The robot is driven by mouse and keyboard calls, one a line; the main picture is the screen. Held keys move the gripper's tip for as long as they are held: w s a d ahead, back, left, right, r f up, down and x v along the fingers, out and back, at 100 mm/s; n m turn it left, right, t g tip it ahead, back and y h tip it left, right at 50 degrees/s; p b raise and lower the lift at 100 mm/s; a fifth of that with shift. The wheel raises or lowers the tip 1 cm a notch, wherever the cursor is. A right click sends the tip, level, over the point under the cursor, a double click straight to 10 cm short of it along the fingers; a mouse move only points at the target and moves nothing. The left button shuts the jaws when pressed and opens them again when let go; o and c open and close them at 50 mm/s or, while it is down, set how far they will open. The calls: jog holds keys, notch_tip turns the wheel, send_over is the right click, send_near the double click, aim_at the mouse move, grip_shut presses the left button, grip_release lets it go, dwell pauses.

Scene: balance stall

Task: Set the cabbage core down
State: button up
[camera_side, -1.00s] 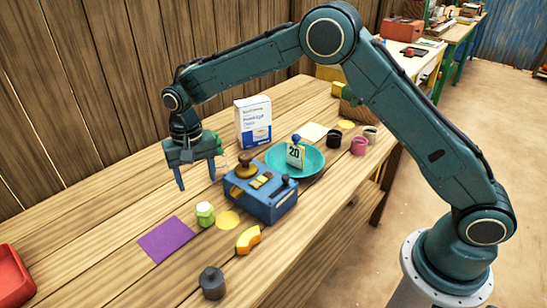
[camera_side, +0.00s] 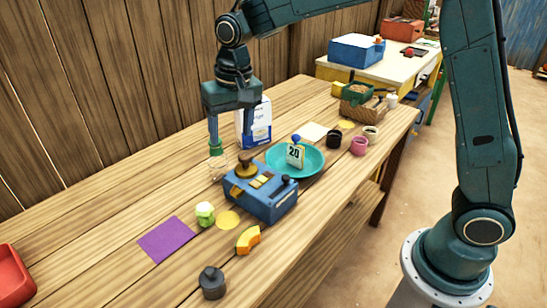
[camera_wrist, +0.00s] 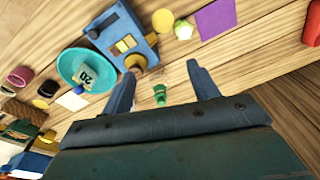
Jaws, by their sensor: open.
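The cabbage core (camera_side: 205,213) is a small pale green, faceted lump resting on the wooden table, between a purple sheet and a yellow disc. It also shows in the wrist view (camera_wrist: 183,30), beyond my fingers. My gripper (camera_side: 234,142) is open and empty, pointing down above the back of the table, well away from the core. In the wrist view a small green item (camera_wrist: 160,95) appears between the open fingers (camera_wrist: 160,80); nothing shows it gripped.
A blue scale-like box (camera_side: 265,205) stands right of the core. The purple sheet (camera_side: 166,239) lies left of it. An orange curved piece (camera_side: 248,240) and dark weight (camera_side: 212,283) are in front. A teal dish (camera_side: 312,170) and white box (camera_side: 258,128) stand farther back.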

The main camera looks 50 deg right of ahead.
jog(key=s+d+r+n+t, duration=0.1)
jog(key=s+d+r, duration=0.2)
jog(key=s, duration=0.4)
jog(key=s+d+r+t, duration=0.1)
jog(key=s+d+r, duration=0.2)
jog(key=s, duration=0.4)
jog(key=s+d+r+n+t, duration=0.1)
jog(key=s+d+r, duration=0.2)
jog(key=s, duration=0.3)
jog(key=s+d+f+n+t, duration=0.1)
jog(key=s+f, duration=0.2)
jog(key=s, duration=0.5)
jog(key=shift+s+d, duration=0.2)
jog(key=shift+s, duration=0.15)
